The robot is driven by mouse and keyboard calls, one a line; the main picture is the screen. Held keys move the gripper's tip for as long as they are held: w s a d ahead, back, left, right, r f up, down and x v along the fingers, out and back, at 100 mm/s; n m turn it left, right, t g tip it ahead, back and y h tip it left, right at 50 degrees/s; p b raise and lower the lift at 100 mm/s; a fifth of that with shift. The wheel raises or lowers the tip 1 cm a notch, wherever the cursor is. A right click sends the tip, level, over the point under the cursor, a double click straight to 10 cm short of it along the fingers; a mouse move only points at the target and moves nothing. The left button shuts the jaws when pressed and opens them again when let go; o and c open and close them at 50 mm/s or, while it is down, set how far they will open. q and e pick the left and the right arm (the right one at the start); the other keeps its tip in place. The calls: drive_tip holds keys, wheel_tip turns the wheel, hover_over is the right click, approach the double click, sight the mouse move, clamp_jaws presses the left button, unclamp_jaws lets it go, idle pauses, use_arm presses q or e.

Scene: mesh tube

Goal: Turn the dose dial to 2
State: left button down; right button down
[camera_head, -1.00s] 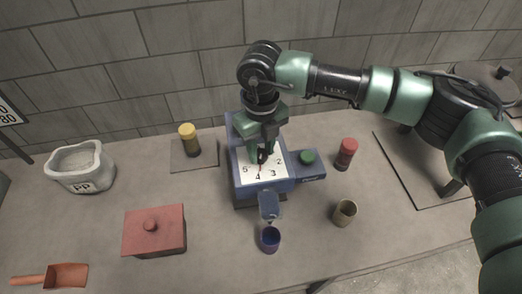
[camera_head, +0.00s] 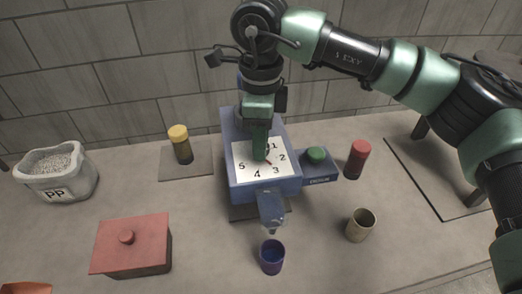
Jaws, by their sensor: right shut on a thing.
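A blue dosing machine (camera_head: 230,187) stands on the table with a white dial face (camera_head: 248,175) on top, numbered 1 to 5 in view. A small red pointer (camera_head: 268,163) shows beside the gripper and points about toward the 3. My right gripper (camera_head: 261,156) reaches straight down from above and is shut on the dial knob, which it mostly hides. The upper left of the dial face is partly covered by the gripper. My left gripper is not in view.
A green button (camera_head: 316,154) sits on the machine's right side. A blue cup (camera_head: 271,257) stands under the spout (camera_head: 271,208). A red-capped jar (camera_head: 357,159), tan cup (camera_head: 360,226), yellow-capped jar (camera_head: 181,144), red lidded box (camera_head: 131,246) and PP bin (camera_head: 58,173) stand around.

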drive_tip(key=n+b, duration=0.2)
drive_tip(key=n, duration=0.2)
drive_tip(key=shift+n, duration=0.3)
drive_tip(key=n+b, duration=0.1)
drive_tip(key=n, duration=0.3)
drive_tip(key=shift+r, duration=0.1)
drive_tip(key=shift+n+b, duration=0.3)
drive_tip(key=c, duration=1)
unclamp_jaws()
wheel_tip(320, 180, up, 8)
drive_tip(key=shift+f+b, duration=0.1)
drive_tip(key=shift+b, duration=0.35)
